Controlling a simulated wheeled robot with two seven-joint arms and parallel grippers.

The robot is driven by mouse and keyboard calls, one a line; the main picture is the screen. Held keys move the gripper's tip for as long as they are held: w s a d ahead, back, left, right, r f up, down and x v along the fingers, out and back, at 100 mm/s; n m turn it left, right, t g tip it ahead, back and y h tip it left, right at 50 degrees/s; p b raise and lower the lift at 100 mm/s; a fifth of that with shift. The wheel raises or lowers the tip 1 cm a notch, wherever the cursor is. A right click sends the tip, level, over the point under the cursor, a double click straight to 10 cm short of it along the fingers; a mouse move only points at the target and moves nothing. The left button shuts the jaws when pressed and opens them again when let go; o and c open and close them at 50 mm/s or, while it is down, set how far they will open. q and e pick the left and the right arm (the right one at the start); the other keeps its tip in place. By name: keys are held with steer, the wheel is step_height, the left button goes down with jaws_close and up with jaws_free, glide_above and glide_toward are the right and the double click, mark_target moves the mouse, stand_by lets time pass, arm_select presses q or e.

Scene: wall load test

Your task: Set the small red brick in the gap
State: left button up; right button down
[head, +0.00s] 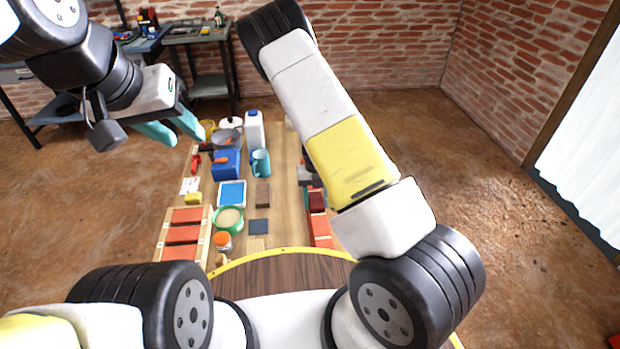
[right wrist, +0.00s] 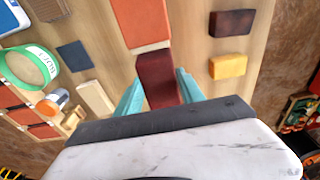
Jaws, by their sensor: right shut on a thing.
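A dark red brick (right wrist: 157,78) sits between the teal fingers of my right gripper (right wrist: 160,76), which is shut on it. The brick also shows in the head view (head: 317,201), right of the board's middle; my arm hides most of that gripper there. An orange-red brick (right wrist: 141,22) lies just beyond the held brick in the right wrist view; I cannot tell whether they touch. More orange-red bricks (head: 320,229) lie in the head view nearer to me. I cannot make out the gap clearly. My left gripper (head: 172,130) is open and empty, above the board's left side.
A wooden tray of red bricks (head: 205,236) is at the left. A brown block (right wrist: 231,22) and a yellow block (right wrist: 228,66) lie right of the held brick.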

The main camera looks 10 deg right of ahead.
steer(key=c, duration=0.7)
jaws_free()
step_height(320, 180, up, 12)
steer(key=w, duration=0.1)
step_height(320, 180, up, 10)
steer(key=n+y, duration=0.3)
steer(key=n, duration=0.5)
glide_above(315, 196)
steer(key=s, duration=0.4)
steer(key=shift+s+d+r+n+t+h, duration=0.15)
steer(key=shift+s+d+r+n+t, duration=0.75)
steer(key=shift+s+r+n, duration=3.15)
steer(key=shift+s+d+r+n+t+h, duration=0.15)
steer(key=shift+s+r+n+t, duration=2)
steer(key=shift+n, duration=3.35)
steer(key=shift+s+d+r+n+t+h, duration=0.1)
steer(key=shift+s+d+r+n+t, duration=0.6)
steer(key=shift+s+r+n, duration=3.6)
steer(key=shift+w+a+f+n, duration=0.1)
steer(key=shift+w+f+n, duration=0.05)
steer(key=shift+w+n, duration=0.15)
steer(key=shift+w+a+f+n, duration=0.1)
steer(key=shift+w+f+n, duration=0.05)
steer(key=shift+w, duration=0.25)
